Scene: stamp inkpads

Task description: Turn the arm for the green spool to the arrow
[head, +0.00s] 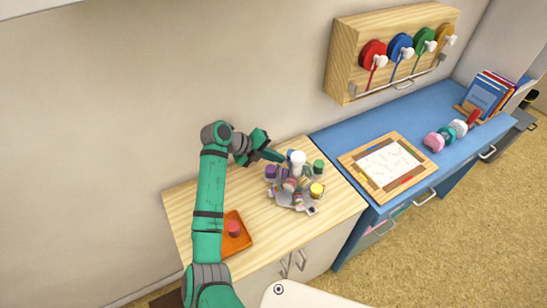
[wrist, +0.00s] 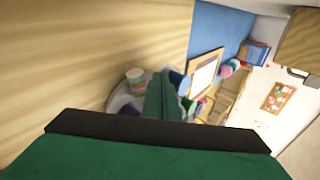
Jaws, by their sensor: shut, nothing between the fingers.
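A grey rotary stand (head: 297,205) with several coloured spools around a white centre post (head: 297,158) is on the wooden counter. A green spool (head: 319,166) is on its right far side; a purple one (head: 271,172) is at left and a yellow one (head: 316,190) at front right. My gripper (head: 280,157) is shut and empty at the stand's far left side, close to the post; I cannot tell whether it touches. In the wrist view my gripper's fingers (wrist: 165,98) hide part of the stand (wrist: 122,100). I cannot make out an arrow.
An orange tray (head: 240,243) with a red piece is at front left of the counter. A wall box (head: 342,60) holds red, blue, green and yellow discs. A blue counter (head: 345,140) with a framed board (head: 347,163) is at right. The counter behind the tray is clear.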

